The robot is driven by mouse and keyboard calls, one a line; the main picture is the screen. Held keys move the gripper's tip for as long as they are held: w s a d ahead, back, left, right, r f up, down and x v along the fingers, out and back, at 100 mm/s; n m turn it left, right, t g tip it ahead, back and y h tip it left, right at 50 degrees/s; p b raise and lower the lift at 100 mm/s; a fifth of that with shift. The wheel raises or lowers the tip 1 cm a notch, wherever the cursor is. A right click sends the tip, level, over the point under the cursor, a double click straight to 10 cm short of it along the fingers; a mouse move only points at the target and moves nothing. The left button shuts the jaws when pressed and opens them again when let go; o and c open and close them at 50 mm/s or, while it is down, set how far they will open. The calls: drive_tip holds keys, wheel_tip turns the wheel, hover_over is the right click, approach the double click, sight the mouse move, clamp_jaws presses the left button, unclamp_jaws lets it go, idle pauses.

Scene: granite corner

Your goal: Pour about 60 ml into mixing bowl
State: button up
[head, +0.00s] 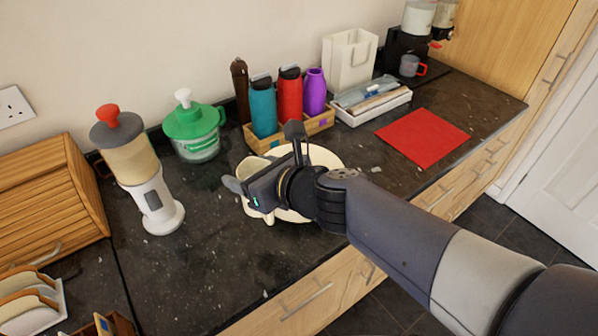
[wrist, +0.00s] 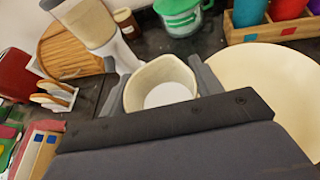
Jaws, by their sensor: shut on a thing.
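A cream jug (head: 250,170) is held between the fingers of my gripper (head: 264,158), beside the left part of the mixing bowl. In the wrist view, the jug (wrist: 143,82) sits between both fingers, its mouth facing the camera, with a white surface inside; whether that is liquid or the bottom I cannot tell. The wide cream mixing bowl (head: 328,159) stands on the dark counter, partly hidden behind my gripper and arm. In the wrist view the bowl (wrist: 262,72) lies right of the jug and looks plain and pale inside.
A wooden crate (head: 291,136) with several bottles stands behind the bowl. A green-lidded jar (head: 195,130) and a white dispenser (head: 146,175) stand to the left. A red mat (head: 423,137) lies to the right. Dark counter (head: 215,240) is clear at the front left.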

drive_tip(key=shift+w+d+f+m+p, duration=0.1)
drive_tip(key=shift+w+d+m+p, duration=0.2)
drive_tip(key=shift+w+p, duration=0.1)
drive_tip(key=w+d+m+g+y+p, duration=0.1)
drive_tip(key=p, duration=0.1)
drive_tip(key=w+d+m+g+y+p, duration=0.1)
drive_tip(key=w+m+p, duration=0.1)
drive_tip(key=w+d+f+m+g+y+p, duration=0.1)
drive_tip(key=m+p, duration=0.1)
drive_tip(key=shift+w+d, duration=0.2)
drive_tip(key=shift+r+m+g+p, duration=0.15)
drive_tip(key=shift+m+g+p, duration=0.25)
drive_tip(key=shift+m+p, duration=0.25)
drive_tip(key=shift+w+d+f+y, duration=0.1)
drive_tip(key=shift+f+y, duration=0.1)
drive_tip(key=shift+y, duration=0.2)
drive_tip(key=shift+w+d+f+m+g+y+p, duration=0.15)
drive_tip(key=shift+f+m+g+y+p, duration=0.25)
drive_tip(key=shift+f+m+p, duration=0.5)
idle(2.4)
drive_tip(key=shift+r, duration=0.1)
